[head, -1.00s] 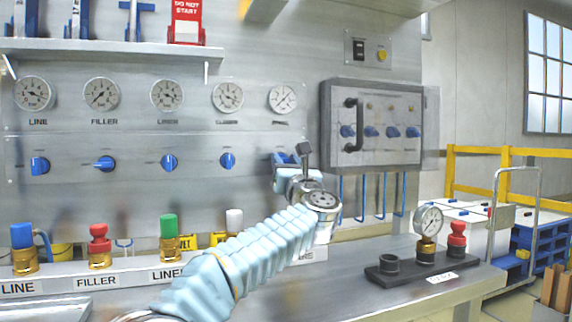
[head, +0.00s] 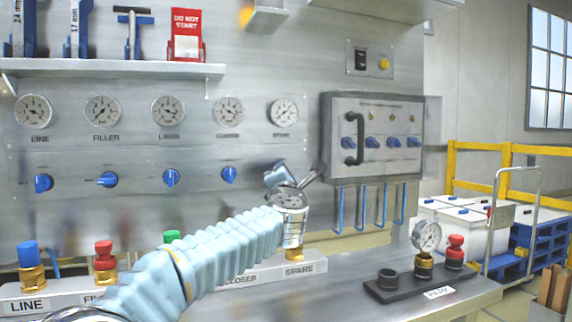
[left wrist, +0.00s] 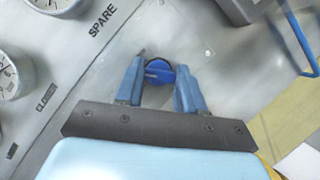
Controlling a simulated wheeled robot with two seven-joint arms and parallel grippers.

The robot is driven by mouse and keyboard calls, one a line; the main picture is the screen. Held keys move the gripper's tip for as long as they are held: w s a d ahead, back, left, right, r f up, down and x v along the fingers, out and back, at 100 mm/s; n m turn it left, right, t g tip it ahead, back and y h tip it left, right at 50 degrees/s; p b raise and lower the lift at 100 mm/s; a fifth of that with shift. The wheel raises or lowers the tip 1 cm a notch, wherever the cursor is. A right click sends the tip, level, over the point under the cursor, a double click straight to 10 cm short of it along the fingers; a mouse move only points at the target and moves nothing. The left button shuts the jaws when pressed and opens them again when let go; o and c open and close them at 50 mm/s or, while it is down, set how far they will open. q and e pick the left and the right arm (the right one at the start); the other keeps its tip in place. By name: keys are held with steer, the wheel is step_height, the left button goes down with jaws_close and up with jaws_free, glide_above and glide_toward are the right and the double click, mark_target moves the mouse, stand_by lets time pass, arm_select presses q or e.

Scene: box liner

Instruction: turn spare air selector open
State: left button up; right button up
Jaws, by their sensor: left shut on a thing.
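The spare air selector is a blue knob (left wrist: 160,72) on the metal panel, below the SPARE label (left wrist: 103,20) in the left wrist view. My left gripper (left wrist: 158,84) has its two blue fingers on either side of the knob and is shut on it. The knob's handle lies slanted across the picture between the fingers. In the head view my left gripper (head: 276,174) is at the panel below the SPARE gauge (head: 284,112), and it hides the knob there. My right gripper is not in view.
Several other blue selectors, such as the one under the FILLER gauge (head: 107,179), line the panel to the left. A grey box with a black handle (head: 350,139) stands close on the right. Below are the bench (head: 340,293) and a dark fitting stand (head: 405,287).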

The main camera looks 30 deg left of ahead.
arm_select(q)
steer(key=shift+m+g+h+p, duration=0.35)
steer(key=shift+m+h, duration=0.25)
steer(key=shift+m, duration=1.15)
steer(key=shift+m+g+h+p, duration=0.35)
steer(key=shift+m+h, duration=0.25)
steer(key=shift+m, duration=1.15)
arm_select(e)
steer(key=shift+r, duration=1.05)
arm_select(q)
steer(key=o, duration=1)
steer(key=shift+o, duration=0.2)
steer(key=shift+s+d, duration=0.1)
steer(key=b+v, duration=0.2)
steer(key=v, duration=1.1)
steer(key=shift+s, duration=0.25)
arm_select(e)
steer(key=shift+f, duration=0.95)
arm_select(q)
steer(key=shift+d+r, duration=0.1)
